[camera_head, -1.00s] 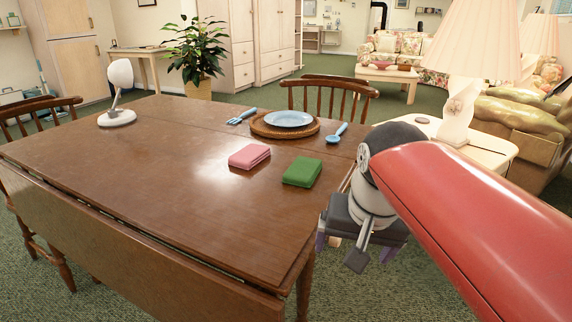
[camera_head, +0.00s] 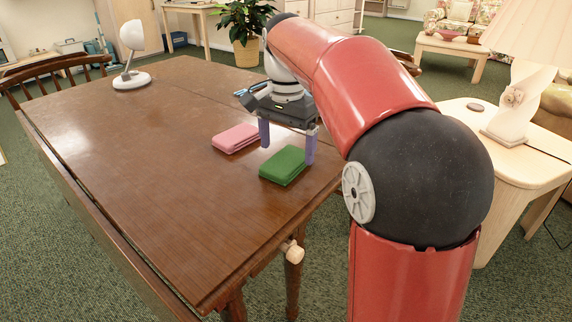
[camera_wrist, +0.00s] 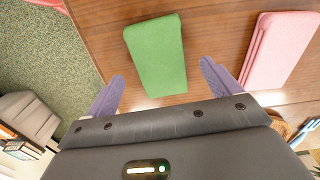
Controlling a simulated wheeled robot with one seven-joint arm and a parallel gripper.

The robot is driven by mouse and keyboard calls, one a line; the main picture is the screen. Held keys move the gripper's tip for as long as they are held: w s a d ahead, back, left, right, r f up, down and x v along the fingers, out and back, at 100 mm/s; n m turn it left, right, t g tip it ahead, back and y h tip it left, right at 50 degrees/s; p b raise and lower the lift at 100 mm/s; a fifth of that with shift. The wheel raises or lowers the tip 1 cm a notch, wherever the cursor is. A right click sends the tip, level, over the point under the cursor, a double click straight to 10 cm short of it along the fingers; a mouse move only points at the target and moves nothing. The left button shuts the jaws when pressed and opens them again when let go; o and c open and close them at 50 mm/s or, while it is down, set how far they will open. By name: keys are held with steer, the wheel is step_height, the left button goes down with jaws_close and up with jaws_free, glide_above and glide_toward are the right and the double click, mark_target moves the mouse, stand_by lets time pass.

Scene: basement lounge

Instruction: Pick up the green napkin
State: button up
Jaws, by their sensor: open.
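The green napkin (camera_head: 283,165) lies folded on the brown wooden table, near its right edge. In the wrist view the green napkin (camera_wrist: 157,56) lies ahead of the fingertips, roughly in line with the gap between them. My gripper (camera_head: 287,147) points down above the table by the napkin's far side. It is open and empty, with its two purple fingers spread apart. The wrist view also shows my gripper (camera_wrist: 162,82) with nothing between its fingers. I cannot tell the exact height of the fingertips above the table.
A folded pink napkin (camera_head: 236,138) lies just left of the green one. A white lamp (camera_head: 131,60) stands at the table's far left. A woven mat (camera_wrist: 278,128) shows partly in the wrist view. The table's left and front surface is clear.

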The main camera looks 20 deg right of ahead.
mark_target(286, 163)
step_height(286, 163, down, 2)
steer(key=shift+f, duration=0.25)
steer(key=c, duration=1.1)
